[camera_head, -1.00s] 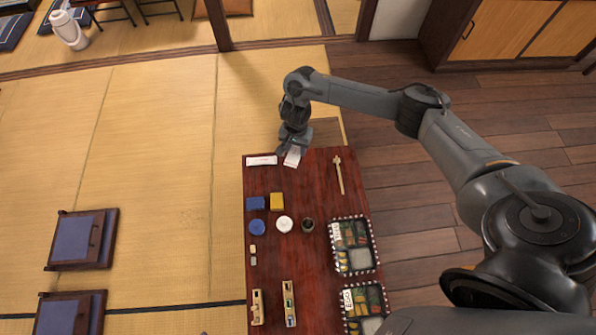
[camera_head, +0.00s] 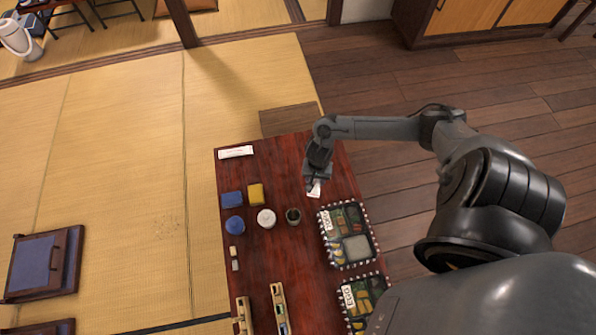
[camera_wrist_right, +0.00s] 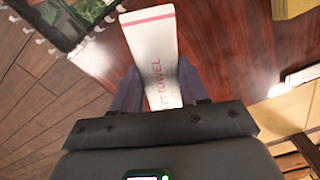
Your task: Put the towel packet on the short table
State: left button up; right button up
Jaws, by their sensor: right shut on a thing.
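My right gripper (camera_head: 317,174) is shut on a white towel packet (camera_head: 314,188) at the right side of the dark red short table (camera_head: 272,170). In the right wrist view the packet (camera_wrist_right: 152,50) sticks out from between the fingers, with pink lettering reading TOWEL. Its free end points toward the near bento box. I cannot tell whether the packet touches the tabletop. A second white packet (camera_head: 236,152) lies flat at the table's far left corner. My left gripper is not in view.
Two bento boxes (camera_head: 325,255) stand along the table's right side. A dark cup (camera_head: 293,216), white round item (camera_head: 266,219), blue round item (camera_head: 234,225), blue block (camera_head: 232,199) and yellow block (camera_head: 256,194) stand mid-table. Wooden holders (camera_head: 279,308) lie nearer. The far middle is clear.

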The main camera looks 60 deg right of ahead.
jog(key=b, duration=0.9)
send_over(298, 174)
jog(key=s, duration=0.1)
jog(key=f, duration=0.6)
jog(key=shift+s+a+f, duration=0.1)
jog(key=shift+a+f, duration=0.25)
jog(key=shift+f, duration=0.05)
jog(key=shift+w+d+f+b, duration=0.25)
jog(key=shift+w+d+b, duration=0.15)
jog(key=shift+w, duration=0.2)
notch_tip(298, 174, down, 4)
jog(key=b, duration=0.4)
jog(key=shift+f, duration=0.15)
